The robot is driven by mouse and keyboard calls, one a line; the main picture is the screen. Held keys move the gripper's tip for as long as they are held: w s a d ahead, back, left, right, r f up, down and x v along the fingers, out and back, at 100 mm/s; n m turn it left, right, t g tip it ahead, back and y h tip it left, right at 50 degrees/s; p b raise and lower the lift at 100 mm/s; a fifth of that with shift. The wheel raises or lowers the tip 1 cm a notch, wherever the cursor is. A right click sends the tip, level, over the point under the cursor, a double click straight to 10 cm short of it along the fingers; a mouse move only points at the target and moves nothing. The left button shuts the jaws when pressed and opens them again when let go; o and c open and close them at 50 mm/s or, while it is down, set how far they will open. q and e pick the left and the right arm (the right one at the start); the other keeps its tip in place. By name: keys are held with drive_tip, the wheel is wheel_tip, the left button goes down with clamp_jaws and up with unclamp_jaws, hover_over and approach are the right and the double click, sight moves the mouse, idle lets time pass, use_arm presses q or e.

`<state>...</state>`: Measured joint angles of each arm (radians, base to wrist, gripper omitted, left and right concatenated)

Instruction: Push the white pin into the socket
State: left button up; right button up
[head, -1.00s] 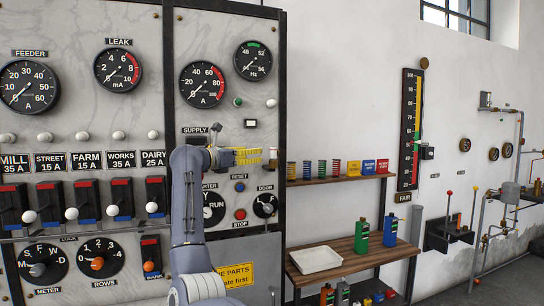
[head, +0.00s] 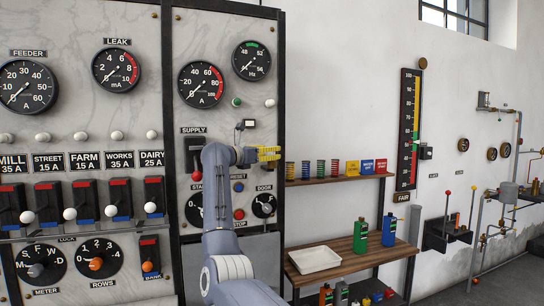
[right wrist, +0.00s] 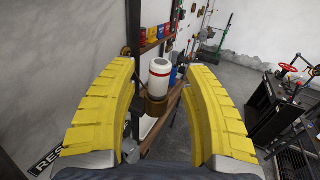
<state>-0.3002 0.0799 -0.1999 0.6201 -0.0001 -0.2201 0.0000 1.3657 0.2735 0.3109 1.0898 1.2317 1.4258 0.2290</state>
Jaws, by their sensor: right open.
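The white pin (right wrist: 159,76), a cylinder with a red band, stands upright in the right wrist view with its lower end at a brass-coloured collar, the socket (right wrist: 156,107). How deep it sits is unclear. My right gripper (right wrist: 162,72) is open, its yellow fingers on either side of the pin with gaps, not touching it as far as I can see. In the head view the right gripper (head: 270,154) is in front of the panel's right edge, and I cannot make out the pin there. My left gripper is not in view.
The marble switch panel (head: 105,140) has gauges, dials and levers. The supply lever (head: 195,155) is close left of my right arm.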

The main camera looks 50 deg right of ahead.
drive_tip(key=shift+d, duration=0.95)
drive_tip(key=shift+o, duration=0.2)
clamp_jaws()
